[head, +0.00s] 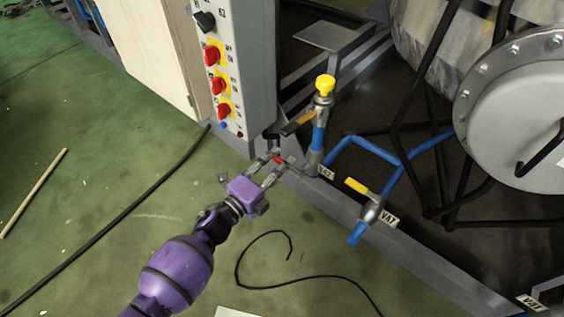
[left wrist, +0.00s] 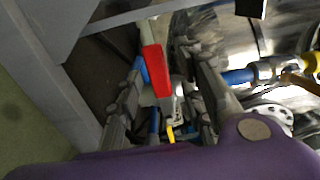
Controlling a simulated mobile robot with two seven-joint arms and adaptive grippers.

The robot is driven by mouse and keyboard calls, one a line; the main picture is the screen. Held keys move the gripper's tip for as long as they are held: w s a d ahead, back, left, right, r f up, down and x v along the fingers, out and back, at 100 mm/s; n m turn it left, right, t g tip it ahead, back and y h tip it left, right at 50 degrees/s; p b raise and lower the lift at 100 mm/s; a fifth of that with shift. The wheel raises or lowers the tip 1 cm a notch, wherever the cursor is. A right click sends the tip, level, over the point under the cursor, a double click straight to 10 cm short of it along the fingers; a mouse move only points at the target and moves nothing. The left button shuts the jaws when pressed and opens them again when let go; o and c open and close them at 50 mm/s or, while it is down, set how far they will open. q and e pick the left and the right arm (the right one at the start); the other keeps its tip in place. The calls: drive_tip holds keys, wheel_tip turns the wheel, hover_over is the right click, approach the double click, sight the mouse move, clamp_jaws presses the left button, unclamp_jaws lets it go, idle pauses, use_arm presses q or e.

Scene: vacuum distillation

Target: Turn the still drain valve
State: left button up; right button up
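A red valve handle (head: 279,159) shows low beside the blue pipework, close to the foot of the control cabinet. My left gripper (head: 275,165) reaches it from the lower left. In the left wrist view the red handle (left wrist: 157,72) lies between the two spread fingers of my left gripper (left wrist: 163,65), with gaps visible on both sides. The valve body is partly hidden. A yellow-handled valve (head: 368,194) labelled VA7 stands to the right. A yellow-knobbed valve (head: 323,90) tops the upright blue pipe. No label naming the still drain is readable. My right gripper is not in view.
The grey control cabinet (head: 237,60) with red knobs stands just behind my left gripper. Blue pipes (head: 365,145) and a steel frame rail (head: 350,212) are close on the right. Black cables (head: 240,265) lie on the mostly clear green floor.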

use_arm(q)
drive_tip(key=v, duration=1)
drive_tip(key=shift+s+a, duration=0.15)
drive_tip(key=shift+s, duration=0.1)
